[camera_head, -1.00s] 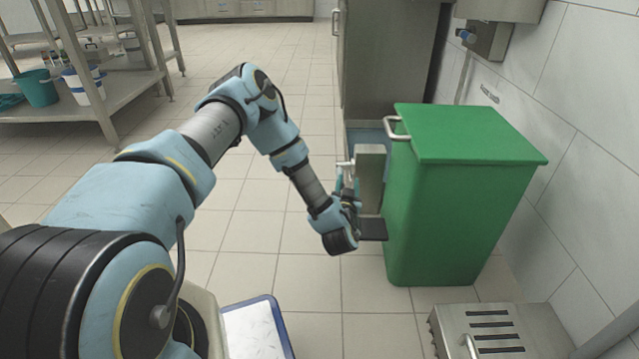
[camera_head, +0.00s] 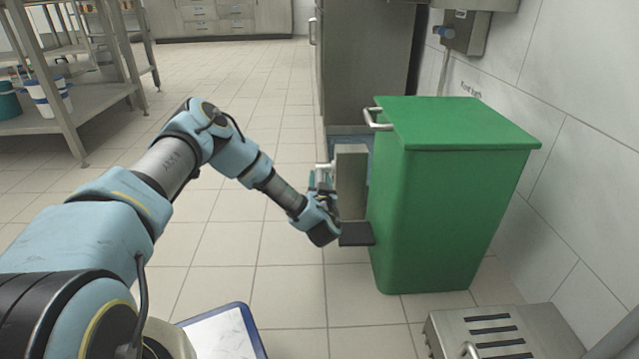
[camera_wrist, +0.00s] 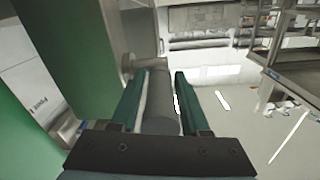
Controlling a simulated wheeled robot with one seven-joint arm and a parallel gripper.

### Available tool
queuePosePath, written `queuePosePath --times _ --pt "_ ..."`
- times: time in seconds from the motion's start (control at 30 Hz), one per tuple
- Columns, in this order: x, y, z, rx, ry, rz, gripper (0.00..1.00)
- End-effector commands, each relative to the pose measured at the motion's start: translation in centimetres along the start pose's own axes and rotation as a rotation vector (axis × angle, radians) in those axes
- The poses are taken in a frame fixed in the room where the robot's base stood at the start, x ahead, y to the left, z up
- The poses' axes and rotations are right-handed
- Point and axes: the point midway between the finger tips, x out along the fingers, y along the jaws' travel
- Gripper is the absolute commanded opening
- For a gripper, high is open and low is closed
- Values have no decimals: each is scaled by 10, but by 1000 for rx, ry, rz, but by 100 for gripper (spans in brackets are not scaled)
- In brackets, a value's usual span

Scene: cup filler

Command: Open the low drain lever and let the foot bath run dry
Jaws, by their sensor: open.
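My gripper (camera_head: 320,182) is low beside the left side of an upright steel box (camera_head: 351,178), left of the green bin. A light grey lever-like piece (camera_head: 323,167) shows at the box's left edge. In the wrist view my gripper (camera_wrist: 160,98) has its two green fingers apart, with a grey cylindrical bar (camera_wrist: 160,122) between them, apparently the drain lever's grip. I cannot tell whether either finger touches it. A strip of blue foot bath (camera_head: 346,130) shows behind the box; its water level is mostly hidden.
The green bin (camera_head: 450,215) with a pale handle stands close on the right. A dark flat plate (camera_head: 356,234) juts out low beside it. A slotted steel unit (camera_head: 490,335) is at the front right. Steel shelving (camera_head: 95,100) stands left. Open tiled floor lies between.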

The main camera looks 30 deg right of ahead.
Motion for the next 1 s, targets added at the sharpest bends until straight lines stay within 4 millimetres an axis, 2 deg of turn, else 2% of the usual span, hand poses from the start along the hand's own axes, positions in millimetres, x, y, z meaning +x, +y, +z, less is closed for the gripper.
queuePosePath --times 0.13,0.4,0.8,1.0 --pt "9 0 0 1 1 0 46" --pt "10 0 -1 1 0 1 46" --pt "10 0 -1 1 0 0 2" --pt "10 0 0 1 0 0 0"
